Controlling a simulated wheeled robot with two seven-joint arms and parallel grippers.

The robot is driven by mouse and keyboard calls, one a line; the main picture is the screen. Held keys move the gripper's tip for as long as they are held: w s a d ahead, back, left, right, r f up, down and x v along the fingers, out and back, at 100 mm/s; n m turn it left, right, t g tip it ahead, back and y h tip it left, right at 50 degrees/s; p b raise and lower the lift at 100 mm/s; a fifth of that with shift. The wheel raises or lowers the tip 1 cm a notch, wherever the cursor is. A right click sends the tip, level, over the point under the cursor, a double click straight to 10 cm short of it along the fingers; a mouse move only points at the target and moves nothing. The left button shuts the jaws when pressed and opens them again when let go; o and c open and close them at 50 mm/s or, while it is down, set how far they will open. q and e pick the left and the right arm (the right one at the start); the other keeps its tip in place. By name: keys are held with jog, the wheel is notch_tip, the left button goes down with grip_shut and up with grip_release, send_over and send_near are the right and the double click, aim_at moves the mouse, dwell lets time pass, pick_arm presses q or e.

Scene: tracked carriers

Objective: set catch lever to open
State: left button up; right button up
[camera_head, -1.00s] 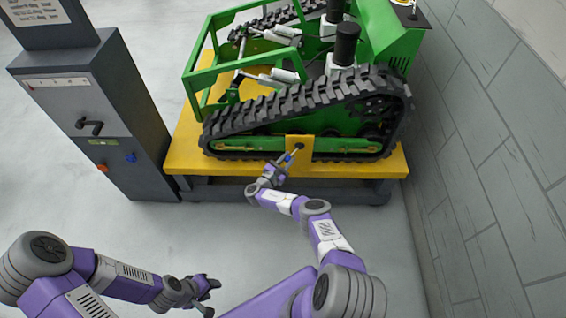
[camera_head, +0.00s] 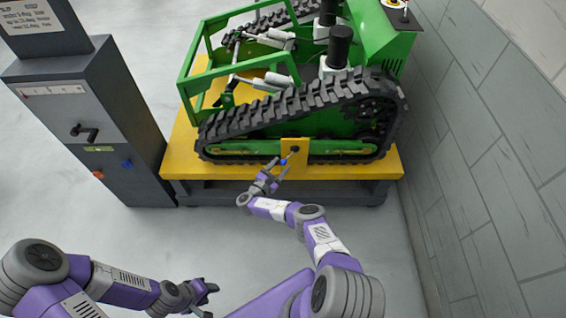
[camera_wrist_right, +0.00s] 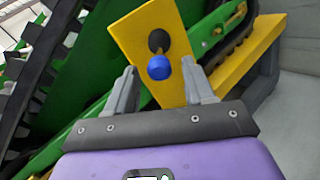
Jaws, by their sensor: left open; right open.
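The catch lever is a short dark lever with a blue knob (camera_head: 284,161), on a yellow plate (camera_head: 303,150) at the tracked carrier's near side. In the head view it slants down and left from its pivot. In the right wrist view the blue knob (camera_wrist_right: 159,67) shows in front of the black pivot (camera_wrist_right: 157,41). My right gripper (camera_head: 277,172) is open at the knob, and in the wrist view its fingers (camera_wrist_right: 160,82) stand on either side of it. I cannot tell whether they touch it. My left gripper (camera_head: 209,291) is open and empty, low over the floor.
The green tracked carrier (camera_head: 345,118) stands on a yellow-topped platform (camera_head: 185,165). A grey cabinet (camera_head: 110,125) with a black crank (camera_head: 84,132) and blue and red controls stands left. A block wall (camera_head: 490,170) closes the right side. Floor is free in front.

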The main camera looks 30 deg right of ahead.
jog(key=v, duration=0.4)
jog(key=shift+s+a, duration=0.2)
jog(key=shift+a, duration=0.2)
